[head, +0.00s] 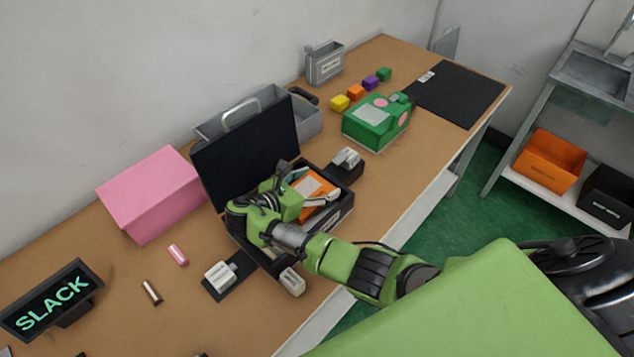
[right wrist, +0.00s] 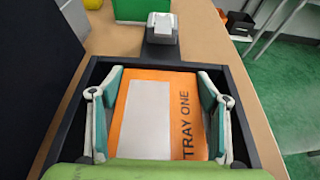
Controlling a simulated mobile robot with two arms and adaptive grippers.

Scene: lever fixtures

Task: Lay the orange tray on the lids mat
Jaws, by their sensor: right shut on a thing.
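The orange tray (head: 325,186) sits inside an open black case (head: 338,218) in the middle of the table. In the right wrist view the orange tray (right wrist: 186,95) shows a pale panel and the words "TRAY ONE". My right gripper (head: 309,187) reaches down into the case and is shut on the tray, one finger along each side; the fingers also show in the right wrist view (right wrist: 163,88). A dark mat (head: 458,97) with a small white label lies flat and bare at the far end of the table; its label is too small to read. My left gripper is out of view.
The case's black lid (head: 245,150) stands upright behind the tray. Grey latches (head: 347,158) flank the case. A green box (head: 376,122) and small coloured cubes (head: 355,92) stand between case and mat. A pink box (head: 150,195) is at left.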

